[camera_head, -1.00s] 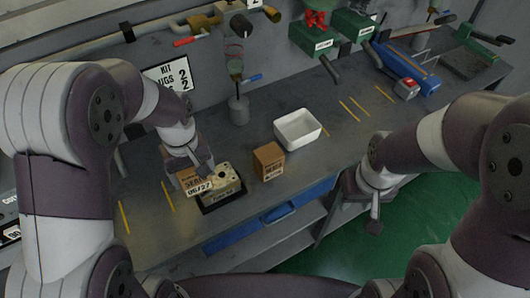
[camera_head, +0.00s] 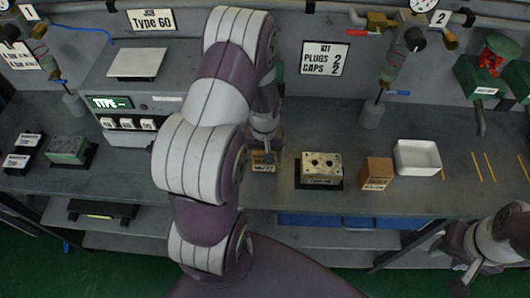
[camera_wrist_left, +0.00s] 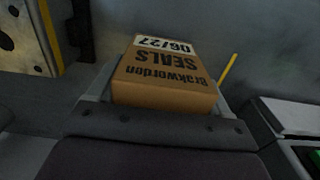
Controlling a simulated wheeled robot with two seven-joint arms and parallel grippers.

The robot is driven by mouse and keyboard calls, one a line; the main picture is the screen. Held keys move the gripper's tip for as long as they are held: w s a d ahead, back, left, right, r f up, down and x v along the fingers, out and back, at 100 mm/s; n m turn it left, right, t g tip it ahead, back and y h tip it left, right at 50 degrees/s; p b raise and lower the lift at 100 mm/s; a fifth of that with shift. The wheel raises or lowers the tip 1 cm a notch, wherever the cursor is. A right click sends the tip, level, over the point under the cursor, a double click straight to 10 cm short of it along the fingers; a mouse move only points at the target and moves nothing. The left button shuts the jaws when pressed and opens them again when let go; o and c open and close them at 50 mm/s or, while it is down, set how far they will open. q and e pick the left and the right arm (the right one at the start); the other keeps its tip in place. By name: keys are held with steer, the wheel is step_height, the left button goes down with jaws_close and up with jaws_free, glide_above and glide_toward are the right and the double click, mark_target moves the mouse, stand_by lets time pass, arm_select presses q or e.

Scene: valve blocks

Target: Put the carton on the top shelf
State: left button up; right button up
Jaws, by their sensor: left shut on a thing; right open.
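A brown carton (camera_wrist_left: 165,75) with a white label, marked SEALS 06/27, fills the jaws of my left gripper (camera_wrist_left: 160,92) in the left wrist view. In the head view the carton (camera_head: 262,157) shows partly below my left gripper (camera_head: 264,143), left of the valve block (camera_head: 320,168). I cannot tell its height above the bench. A second brown carton (camera_head: 376,174) stands on the bench right of the block. My right gripper (camera_head: 468,277) is open and empty at the lower right, in front of the bench. Shelves (camera_head: 360,236) show under the bench, partly hidden by my left arm.
A white bin (camera_head: 417,157) stands right of the second carton. A test unit (camera_head: 125,100) and a green block (camera_head: 69,150) are on the left of the bench. A blue tray (camera_head: 325,220) lies below the bench edge. Some bench between carton and block is clear.

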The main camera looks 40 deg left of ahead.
arm_select(q)
steer(key=shift+w+f, duration=0.15)
steer(key=shift+f, duration=0.65)
steer(key=o, duration=1.2)
